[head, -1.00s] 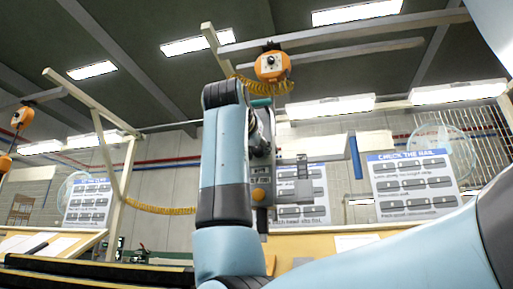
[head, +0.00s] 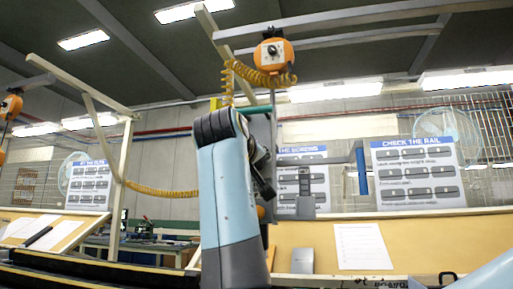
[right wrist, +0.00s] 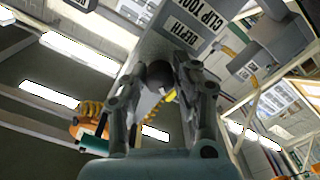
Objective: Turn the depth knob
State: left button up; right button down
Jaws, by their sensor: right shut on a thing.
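The grey clip tool (head: 305,186) hangs upright in the middle of the head view, partly hidden behind my right arm. In the right wrist view its grey face (right wrist: 150,40) carries the labels "DEPTH" and "CLIP TOOL". A dark round depth knob (right wrist: 159,72) sits beside the "DEPTH" label. My right gripper (right wrist: 168,77) is shut on the knob, with one finger on each side. In the head view the right gripper (head: 262,172) is mostly hidden behind its own arm. My left gripper is not in view.
An orange balancer (head: 273,54) with a yellow coiled hose (head: 245,72) hangs above the tool from a beam. Instruction boards (head: 418,170) stand behind the bench. A white sheet (head: 362,246) is on the tan panel. A dark rail runs along the bottom left.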

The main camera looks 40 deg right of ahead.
jog(key=shift+r+n+p, duration=0.1)
jog(key=shift+n+p, duration=0.9)
jog(key=shift+p, duration=0.2)
jog(key=c, duration=1)
grip_release()
jog(key=shift+a, duration=0.1)
